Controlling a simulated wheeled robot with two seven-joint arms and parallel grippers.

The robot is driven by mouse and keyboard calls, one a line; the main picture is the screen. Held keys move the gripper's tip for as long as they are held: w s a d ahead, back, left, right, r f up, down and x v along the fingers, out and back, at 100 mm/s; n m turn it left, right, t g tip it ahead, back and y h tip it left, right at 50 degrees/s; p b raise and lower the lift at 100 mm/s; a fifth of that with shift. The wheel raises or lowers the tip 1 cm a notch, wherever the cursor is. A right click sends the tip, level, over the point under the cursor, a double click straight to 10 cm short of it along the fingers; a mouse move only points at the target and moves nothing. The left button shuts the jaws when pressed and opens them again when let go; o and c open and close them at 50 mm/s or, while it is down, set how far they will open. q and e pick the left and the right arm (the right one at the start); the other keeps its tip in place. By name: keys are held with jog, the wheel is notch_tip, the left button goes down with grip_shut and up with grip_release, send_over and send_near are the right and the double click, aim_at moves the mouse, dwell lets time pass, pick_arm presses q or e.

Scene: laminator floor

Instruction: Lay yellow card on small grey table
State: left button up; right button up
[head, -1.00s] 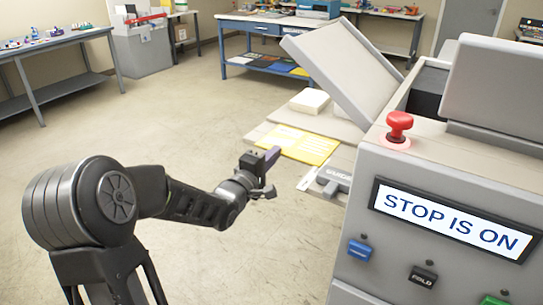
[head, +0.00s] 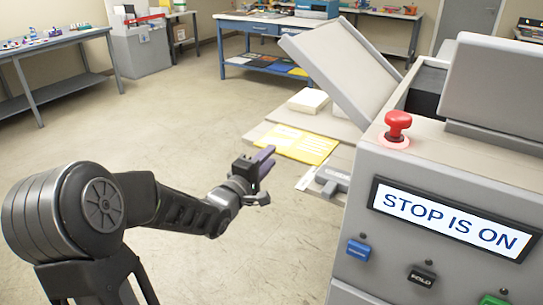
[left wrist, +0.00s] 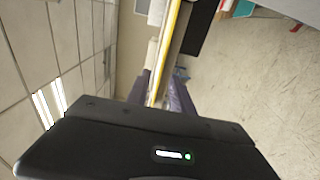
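The yellow card (head: 305,147) lies flat on a pale shelf (head: 262,131) at the machine's side, its near left edge facing my left gripper. My left gripper (head: 266,160) has its two purple fingers apart at that edge. In the left wrist view the card (left wrist: 167,48) shows edge-on as a thin yellow strip, lined up between the open fingers (left wrist: 160,95), with a gap on each side. I cannot tell whether the fingertips reach past its edge. I cannot make out a separate small grey table. My right gripper is not in view.
The grey laminator (head: 450,180) fills the right, with a lit red button (head: 397,125) and a display (head: 452,220) reading "STOP IS ON". A white stack (head: 308,101) sits behind the card. A blue workbench (head: 260,45) stands at the back. Open floor lies left.

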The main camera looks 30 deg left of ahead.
pick_arm(q)
jog(key=s, duration=0.5)
jog(key=shift+s+d, duration=0.2)
jog(key=shift+s, duration=0.05)
jog(key=shift+f, duration=0.1)
